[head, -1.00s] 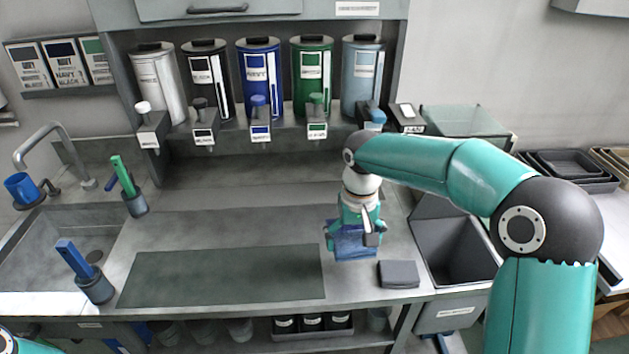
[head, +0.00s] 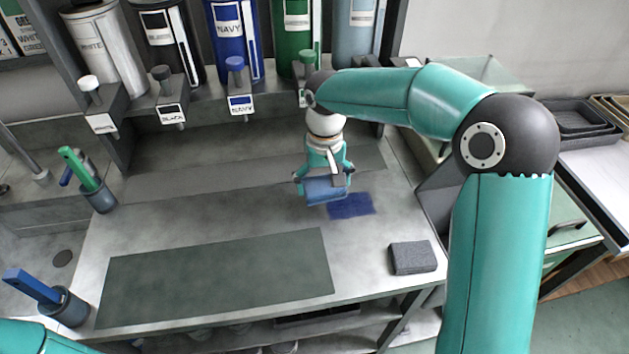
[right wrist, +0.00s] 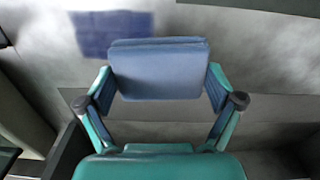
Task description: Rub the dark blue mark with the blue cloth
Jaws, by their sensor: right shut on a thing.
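The blue cloth (head: 325,191), a folded pad, is held in my right gripper (head: 323,180). The right wrist view shows the cloth (right wrist: 160,70) between both fingers of the gripper (right wrist: 160,92). The dark blue mark (head: 353,206) is a rough rectangle on the grey counter, just right of and in front of the cloth in the head view. It also shows at the upper left of the right wrist view (right wrist: 100,34), with the cloth hiding at most its edge. I cannot tell whether the cloth touches the counter. My left gripper is out of view.
A dark grey pad (head: 412,257) lies near the counter's front right. A dark green mat (head: 215,275) covers the front middle. Dispensers, including a navy one (head: 232,42), line the back. Cups with handled tools, one green (head: 82,170), stand left.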

